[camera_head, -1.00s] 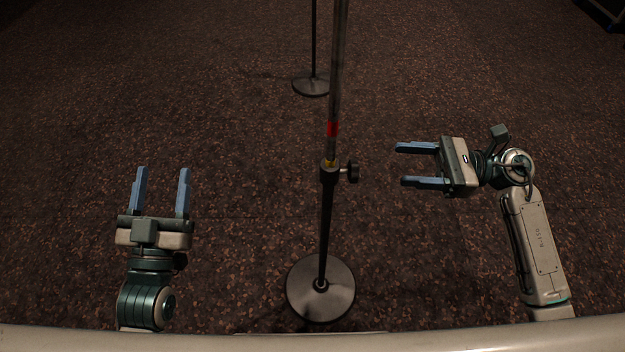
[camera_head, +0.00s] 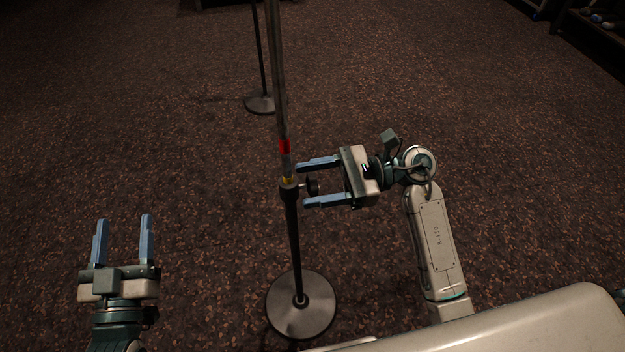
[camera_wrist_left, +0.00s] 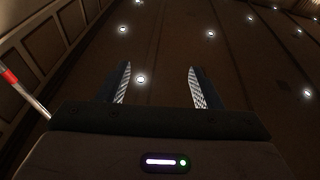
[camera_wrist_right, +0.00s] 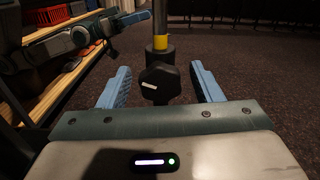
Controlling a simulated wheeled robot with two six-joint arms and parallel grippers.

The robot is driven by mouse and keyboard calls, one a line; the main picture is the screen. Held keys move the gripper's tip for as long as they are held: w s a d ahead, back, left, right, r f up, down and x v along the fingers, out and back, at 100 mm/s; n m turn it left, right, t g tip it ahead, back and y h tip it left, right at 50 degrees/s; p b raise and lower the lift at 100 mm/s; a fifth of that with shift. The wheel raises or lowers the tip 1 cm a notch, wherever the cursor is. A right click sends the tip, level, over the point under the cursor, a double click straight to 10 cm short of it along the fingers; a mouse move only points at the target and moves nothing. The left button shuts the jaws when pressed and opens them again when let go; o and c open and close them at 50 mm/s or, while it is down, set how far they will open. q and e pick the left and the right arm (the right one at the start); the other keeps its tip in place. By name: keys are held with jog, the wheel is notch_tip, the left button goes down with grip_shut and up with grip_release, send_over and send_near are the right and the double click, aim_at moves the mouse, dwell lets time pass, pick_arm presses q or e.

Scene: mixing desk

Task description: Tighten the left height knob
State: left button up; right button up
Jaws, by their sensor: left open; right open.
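The black height knob (camera_head: 312,187) sticks out to the right from the clamp collar of the near stand (camera_head: 292,230). My right gripper (camera_head: 320,181) is open, its blue fingers above and below the knob in the head view. In the right wrist view the knob (camera_wrist_right: 160,83) sits between the open fingers, with a white mark on its face; I cannot see any finger touching it. The pole carries a yellow band (camera_wrist_right: 161,42) just above the collar and a red band (camera_head: 284,147) higher up. My left gripper (camera_head: 123,240) is open and empty, left of the stand.
The near stand's round base (camera_head: 302,318) rests on the carpet. A second stand (camera_head: 260,104) is farther back. Wooden shelves with a red crate (camera_wrist_right: 52,15) show at the left of the right wrist view. Carpet around the stand is clear.

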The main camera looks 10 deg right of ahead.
pick_arm(q)
jog(key=shift+f, duration=0.25)
pick_arm(e)
jog(key=shift+a, duration=0.3)
jog(key=shift+c, duration=0.5)
jog(key=c, duration=0.9)
jog(key=shift+m, duration=0.4)
jog(key=shift+m+p, duration=0.4)
jog(key=shift+m, duration=0.7)
jog(key=o, duration=1)
pick_arm(q)
jog(key=f+g, duration=0.1)
jog(key=f, duration=0.1)
jog(key=f+g, duration=0.1)
jog(key=f, duration=0.1)
jog(key=shift+s+d+g, duration=0.15)
jog(key=shift+s+g, duration=0.15)
pick_arm(e)
jog(key=shift+d, duration=0.1)
